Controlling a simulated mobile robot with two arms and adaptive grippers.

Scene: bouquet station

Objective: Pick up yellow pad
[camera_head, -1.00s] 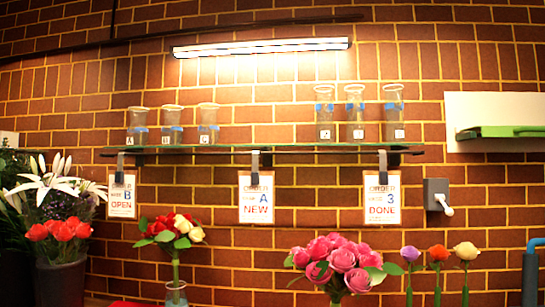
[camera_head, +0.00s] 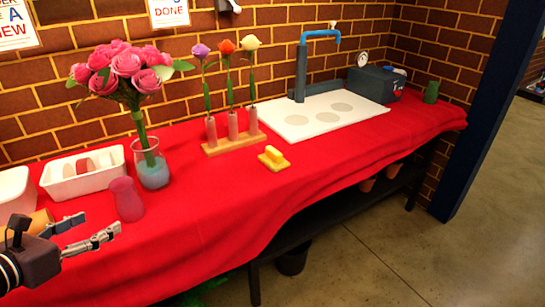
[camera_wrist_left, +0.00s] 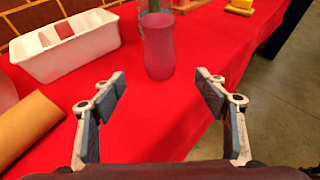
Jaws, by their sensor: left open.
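The yellow pad (camera_head: 273,158) lies on the red tablecloth in front of the wooden flower stand, with a raised grip on top. It also shows at the top edge of the left wrist view (camera_wrist_left: 239,6), partly cut off. My left gripper (camera_head: 96,229) is at the lower left of the head view, well to the left of the pad. In the left wrist view its two fingers (camera_wrist_left: 160,90) are spread apart with nothing between them. My right gripper is not in view.
A pink cup (camera_head: 126,199) stands just beyond my left gripper. A glass vase (camera_head: 152,172) with pink roses, a white tray (camera_head: 84,173) and a wooden stand (camera_head: 233,142) with three flowers are near. A white sink board (camera_head: 320,113) lies right. Cloth around the pad is clear.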

